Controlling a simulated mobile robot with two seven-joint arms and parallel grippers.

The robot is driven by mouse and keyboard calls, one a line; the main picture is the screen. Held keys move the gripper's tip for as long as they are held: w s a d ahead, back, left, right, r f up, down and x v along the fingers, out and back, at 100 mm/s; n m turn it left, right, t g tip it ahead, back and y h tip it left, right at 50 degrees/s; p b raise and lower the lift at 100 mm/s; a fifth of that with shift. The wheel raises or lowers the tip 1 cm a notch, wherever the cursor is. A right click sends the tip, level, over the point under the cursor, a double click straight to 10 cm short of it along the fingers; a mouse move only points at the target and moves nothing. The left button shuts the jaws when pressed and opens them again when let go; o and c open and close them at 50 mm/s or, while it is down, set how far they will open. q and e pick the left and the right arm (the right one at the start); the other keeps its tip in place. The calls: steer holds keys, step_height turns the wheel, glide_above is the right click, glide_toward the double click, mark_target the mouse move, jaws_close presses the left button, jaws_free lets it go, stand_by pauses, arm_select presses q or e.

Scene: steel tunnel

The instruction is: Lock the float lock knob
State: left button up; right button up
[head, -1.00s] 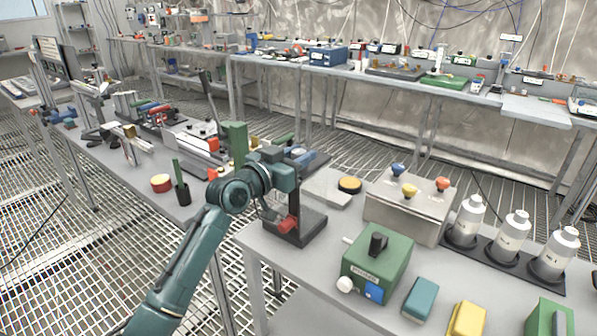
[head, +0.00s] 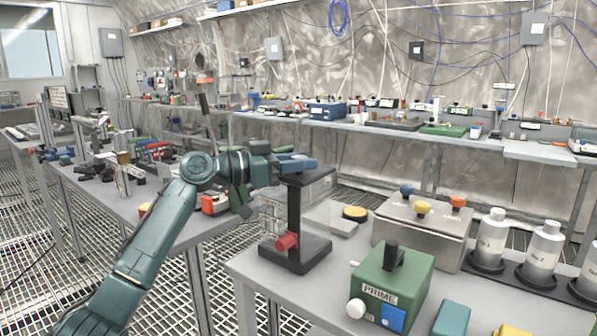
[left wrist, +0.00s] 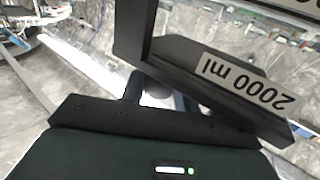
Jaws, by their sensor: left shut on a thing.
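A black stand (head: 294,215) with a flat top plate and a heavy base stands near the left end of the front bench. A red knob (head: 287,242) sticks out low on its post; I cannot tell whether it is locked. A clear container stands behind the post. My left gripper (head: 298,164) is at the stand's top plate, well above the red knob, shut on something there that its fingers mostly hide. The left wrist view shows the fingers (left wrist: 160,95) beside a black part (left wrist: 225,85) labelled "2000 ml". My right gripper is not in view.
A green PRIME box (head: 393,285) stands front right of the stand. Behind it are a steel box (head: 422,232) with coloured knobs and a yellow-topped disc (head: 355,213). White bottles (head: 541,250) stand at the right. Little bench is free around the stand.

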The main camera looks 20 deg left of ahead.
arm_select(q)
steer(key=shift+r, duration=0.15)
steer(key=o, duration=0.9)
steer(key=shift+s+a, duration=0.3)
steer(key=shift+a, duration=0.1)
steer(key=v, duration=1.2)
steer(key=shift+b, duration=0.3)
steer(key=shift+o, duration=0.2)
